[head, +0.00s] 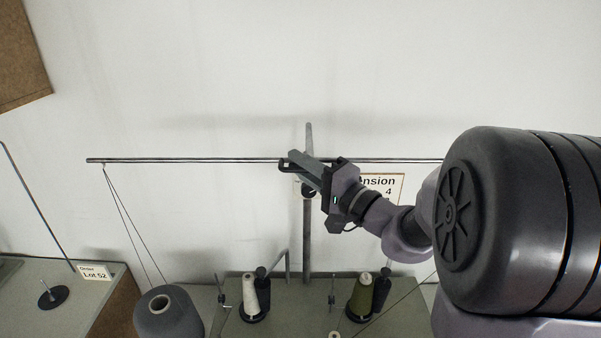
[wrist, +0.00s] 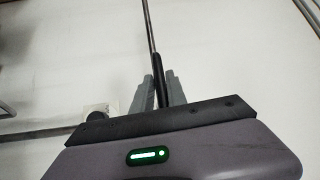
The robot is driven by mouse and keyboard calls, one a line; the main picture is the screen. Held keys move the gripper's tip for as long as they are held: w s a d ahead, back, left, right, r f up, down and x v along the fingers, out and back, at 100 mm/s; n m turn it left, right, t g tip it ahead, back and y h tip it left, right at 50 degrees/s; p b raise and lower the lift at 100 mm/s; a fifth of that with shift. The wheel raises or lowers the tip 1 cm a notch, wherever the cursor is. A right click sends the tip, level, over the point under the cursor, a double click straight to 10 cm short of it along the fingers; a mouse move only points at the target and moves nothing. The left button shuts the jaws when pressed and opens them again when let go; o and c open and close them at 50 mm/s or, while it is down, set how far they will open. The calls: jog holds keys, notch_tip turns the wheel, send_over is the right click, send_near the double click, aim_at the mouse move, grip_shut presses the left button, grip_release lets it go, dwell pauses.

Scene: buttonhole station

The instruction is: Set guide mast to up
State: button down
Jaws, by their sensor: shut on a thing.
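The guide mast (head: 307,245) is a grey post that stands upright behind the thread stand, with its upper end (head: 309,133) above a long horizontal bar (head: 180,160). My gripper (head: 296,164) is at the mast close to where the bar crosses it, and it hides that part of the post. In the wrist view my gripper (wrist: 161,92) has its two grey fingers closed on either side of a dark sleeve on a thin rod (wrist: 152,42), which I take to be the mast. The rod runs up out of the picture.
A grey thread cone (head: 168,314), a white spool (head: 250,296) and an olive spool (head: 360,297) stand on the bench below. A tension sign (head: 395,183) is partly behind my arm. Threads hang from the bar's left end. A Lot 52 card (head: 95,272) stands at left.

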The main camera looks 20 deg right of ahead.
notch_tip(320, 180, up, 43)
jog(key=p, duration=1.2)
jog(key=shift+p, duration=0.35)
jog(key=shift+a+r, duration=0.1)
jog(key=c, duration=1.5)
grip_release()
jog(key=shift+f, duration=0.25)
